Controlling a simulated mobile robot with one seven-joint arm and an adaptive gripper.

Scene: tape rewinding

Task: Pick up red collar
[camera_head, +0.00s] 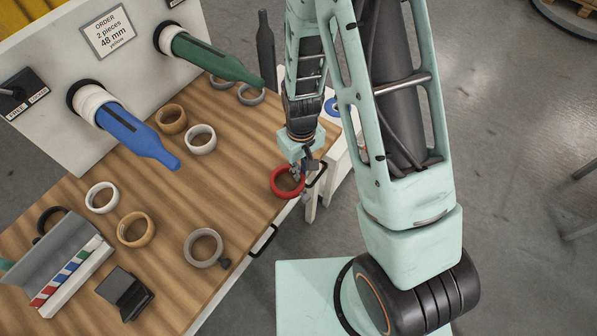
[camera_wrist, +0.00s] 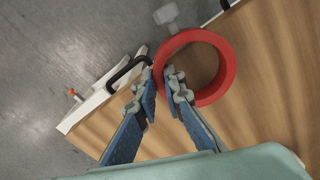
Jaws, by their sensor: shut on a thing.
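The red collar (camera_head: 275,184) is a thick ring at the right edge of the wooden bench, near a black handle. In the wrist view the red collar (camera_wrist: 229,68) lies flat to the view, with a grey knob (camera_wrist: 166,14) on its far side. My gripper (camera_head: 297,173) is over the collar in the head view. In the wrist view my gripper (camera_wrist: 161,88) has one finger outside and one inside the ring, shut on its near left wall. I cannot tell whether the collar touches the bench top.
The wooden bench (camera_head: 235,190) holds several white, tan and grey rings to the left. A blue bottle-shaped piece (camera_head: 135,135) and a green one (camera_head: 215,60) stick out from the back panel. A black handle (camera_head: 263,241) is on the bench's front edge. Grey floor lies beyond.

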